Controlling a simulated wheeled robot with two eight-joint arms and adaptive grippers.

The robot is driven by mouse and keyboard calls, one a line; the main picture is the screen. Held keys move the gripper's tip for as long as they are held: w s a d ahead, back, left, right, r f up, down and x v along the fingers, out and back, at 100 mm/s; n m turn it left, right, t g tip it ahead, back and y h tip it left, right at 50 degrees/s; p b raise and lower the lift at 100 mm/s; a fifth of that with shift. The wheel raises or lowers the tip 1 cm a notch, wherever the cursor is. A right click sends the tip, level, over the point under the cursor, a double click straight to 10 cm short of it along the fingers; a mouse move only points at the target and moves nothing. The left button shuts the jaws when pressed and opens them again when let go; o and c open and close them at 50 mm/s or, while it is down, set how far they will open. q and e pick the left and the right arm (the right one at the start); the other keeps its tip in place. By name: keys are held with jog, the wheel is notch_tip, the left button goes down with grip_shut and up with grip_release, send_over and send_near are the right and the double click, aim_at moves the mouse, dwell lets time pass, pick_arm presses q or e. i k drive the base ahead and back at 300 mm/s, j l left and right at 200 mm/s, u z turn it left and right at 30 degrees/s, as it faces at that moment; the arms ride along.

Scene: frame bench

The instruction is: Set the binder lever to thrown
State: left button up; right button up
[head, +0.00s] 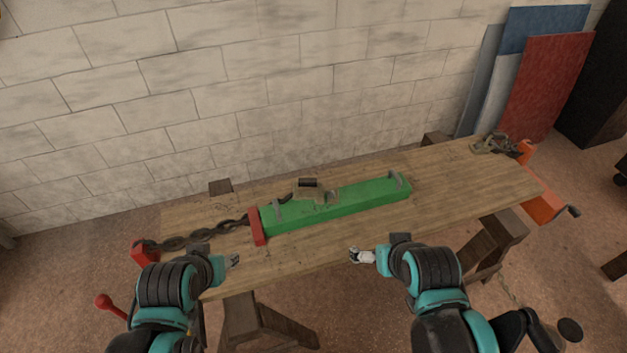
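A lever with a red ball end (104,302) shows at the lower left, below the bench's left end. Its rod runs behind my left arm, so its pivot is hidden. A red fitting (145,252) sits at the bench's left edge, and a dark chain (195,236) runs from it to the red end of a green beam (340,202). My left gripper (234,261) is near the bench's front edge, right of the lever and apart from it. My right gripper (357,257) is in front of the beam, touching nothing visible. Both look empty; their finger gaps are too small to judge.
The wooden bench (450,180) has bare top to the right of the beam. A metal clamp (495,143) and an orange vise (543,205) are at its right end. A block wall (250,90) stands behind, with panels (545,85) leaning at right.

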aim_at(103, 302)
jog(key=k+j+u, duration=0.15)
jog(key=j+u, duration=0.15)
jog(key=k+j+u, duration=0.1)
jog(key=j+u, duration=0.25)
jog(key=j, duration=0.15)
jog(key=j+u, duration=0.3)
jog(key=i+l+u, duration=0.1)
jog(key=i, duration=0.1)
